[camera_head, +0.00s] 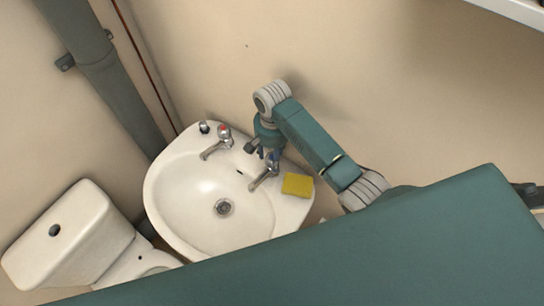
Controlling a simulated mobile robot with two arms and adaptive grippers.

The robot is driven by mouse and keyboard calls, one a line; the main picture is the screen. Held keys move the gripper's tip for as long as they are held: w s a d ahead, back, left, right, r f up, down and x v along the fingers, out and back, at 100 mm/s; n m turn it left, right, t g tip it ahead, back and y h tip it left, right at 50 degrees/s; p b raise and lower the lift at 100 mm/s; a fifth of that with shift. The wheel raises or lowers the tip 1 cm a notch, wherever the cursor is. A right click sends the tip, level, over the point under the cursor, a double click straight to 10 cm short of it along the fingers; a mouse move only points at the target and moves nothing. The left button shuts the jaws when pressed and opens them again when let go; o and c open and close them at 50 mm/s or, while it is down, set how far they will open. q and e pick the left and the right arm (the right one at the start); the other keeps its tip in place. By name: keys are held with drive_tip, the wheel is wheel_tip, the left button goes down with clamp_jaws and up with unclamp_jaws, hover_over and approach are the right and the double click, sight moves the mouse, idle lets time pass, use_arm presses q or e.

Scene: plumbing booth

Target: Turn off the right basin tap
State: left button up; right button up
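The white basin (176,201) stands against the wall, with a drain in its bowl. The right basin tap (264,178) is chrome, with its spout pointing down and left into the bowl. A hint of blue shows at its top. My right gripper (265,152) points down at the head of this tap and partly hides it. I cannot tell whether it touches the tap or whether its fingers are open. The left basin tap (215,148) is chrome with a red-marked top. My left gripper is not in view.
A yellow sponge (297,184) lies on the basin's right rim. A small dark-topped item (204,127) sits at the back left rim. A white toilet (72,236) stands left of the basin. A grey pipe (105,75) runs down the wall corner.

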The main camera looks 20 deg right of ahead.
drive_tip(key=shift+o, duration=0.9)
drive_tip(key=shift+w+d+r, duration=0.1)
drive_tip(key=shift+w+r, duration=0.05)
drive_tip(key=shift+w, duration=0.1)
drive_tip(key=shift+s, duration=0.1)
wheel_tip(320, 180, up, 12)
drive_tip(key=shift+f, duration=0.2)
